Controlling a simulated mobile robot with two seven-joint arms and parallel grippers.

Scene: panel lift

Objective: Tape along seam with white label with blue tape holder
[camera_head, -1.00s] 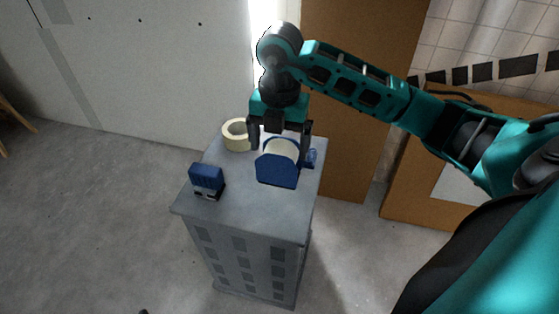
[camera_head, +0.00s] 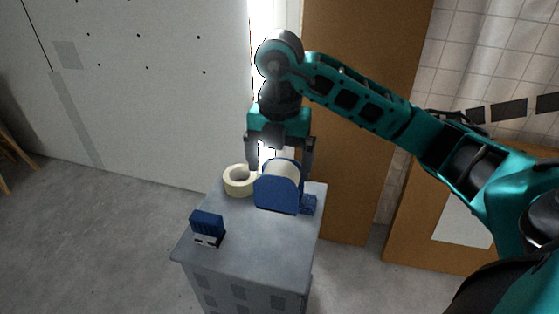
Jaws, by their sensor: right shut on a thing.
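The blue tape holder (camera_head: 277,197) with a pale tape roll shows in the head view at the back of a grey cabinet top. My right gripper (camera_head: 279,163) points down over it with a finger on each side, shut on it. The holder appears to be just above the cabinet top, though the gap is hard to see. A line in the white wall panel (camera_head: 130,70) runs at the far left. I cannot make out a seam with a white label for certain. My left gripper is not in view.
The grey cabinet (camera_head: 245,258) also bears a cream tape ring (camera_head: 229,188), a blue box-like item (camera_head: 207,222) and a small blue piece (camera_head: 309,205). Brown panels stand behind, one with a white sheet (camera_head: 463,226).

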